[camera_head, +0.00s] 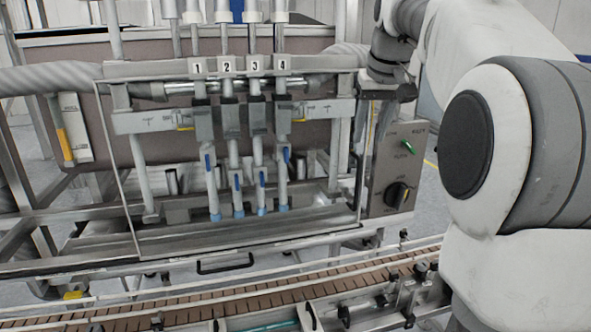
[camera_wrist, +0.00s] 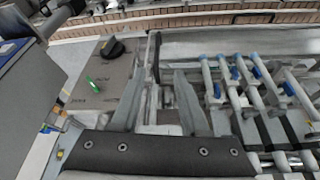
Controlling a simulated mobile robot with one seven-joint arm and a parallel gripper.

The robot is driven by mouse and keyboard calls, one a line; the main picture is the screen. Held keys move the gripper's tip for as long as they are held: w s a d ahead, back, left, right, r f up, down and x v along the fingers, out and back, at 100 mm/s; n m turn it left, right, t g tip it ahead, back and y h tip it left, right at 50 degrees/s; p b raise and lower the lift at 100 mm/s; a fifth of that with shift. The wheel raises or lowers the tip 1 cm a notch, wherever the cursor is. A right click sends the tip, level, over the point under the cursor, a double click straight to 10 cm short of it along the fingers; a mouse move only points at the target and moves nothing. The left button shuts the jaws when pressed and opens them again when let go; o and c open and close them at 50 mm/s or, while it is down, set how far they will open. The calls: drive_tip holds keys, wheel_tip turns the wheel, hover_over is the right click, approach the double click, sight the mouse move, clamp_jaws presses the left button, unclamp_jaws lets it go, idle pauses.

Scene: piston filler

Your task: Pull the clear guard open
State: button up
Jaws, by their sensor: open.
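The clear guard (camera_head: 180,236) is a see-through panel in front of the filling nozzles. In the head view it looks closed across the machine's front. A dark upright handle (camera_head: 357,182) runs along its right edge, and it also shows in the wrist view (camera_wrist: 153,56). My gripper (camera_wrist: 161,76) is open and empty, its two grey fingers pointing toward the handle. The handle appears between the fingertips, nearer the left one; I see no contact, and depth is unclear. In the head view my arm comes in from the right, and the fingers cannot be made out there.
A control box (camera_head: 392,160) with a green switch and black knob stands right beside the guard's edge. The numbered nozzles (camera_head: 238,150) are behind the guard. A black handle (camera_head: 226,264) sits low in front. A brown conveyor (camera_head: 230,302) with rails runs along the front.

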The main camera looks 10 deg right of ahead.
sight(359, 179)
drive_tip(key=x, duration=1.7)
drive_tip(key=shift+w+d, duration=0.3)
drive_tip(key=shift+c, duration=0.3)
clamp_jaws()
idle(0.5)
